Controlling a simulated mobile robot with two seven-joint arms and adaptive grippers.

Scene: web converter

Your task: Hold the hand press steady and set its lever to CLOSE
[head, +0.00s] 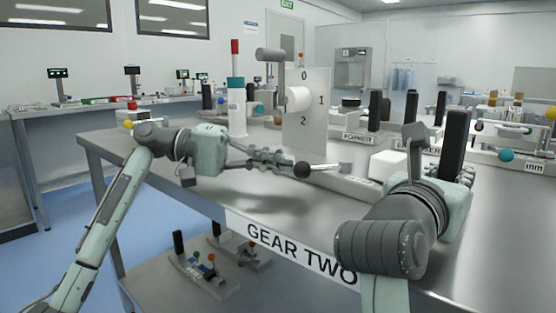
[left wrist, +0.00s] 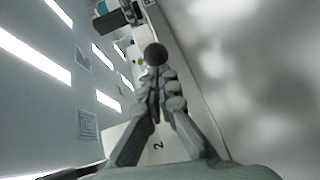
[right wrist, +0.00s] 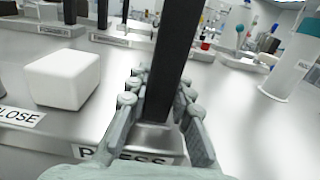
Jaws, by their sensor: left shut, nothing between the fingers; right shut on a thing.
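The hand press has a pale base (head: 352,186), a black upright post (head: 453,148) and a white block (head: 388,165). A lever with a dark ball knob (head: 302,169) sticks out to the left of the base. My right gripper (right wrist: 160,100) is shut around the lower part of the post, above a partly covered PRESS label (right wrist: 125,156). A cut-off label ending in "LOSE" (right wrist: 18,116) lies near the white block. My left gripper (head: 290,164) is shut and empty, its fingertips close beside the knob; the left wrist view shows the knob (left wrist: 155,54) just beyond them. Contact cannot be told.
Behind the left gripper stands a panel marked 0, 1, 2 (head: 318,115) with a white cylinder. A white column with a teal band (head: 237,105) is left of it. Other fixtures with black posts (head: 375,110) stand behind the press. GEAR TWO (head: 300,252) marks the table's front edge.

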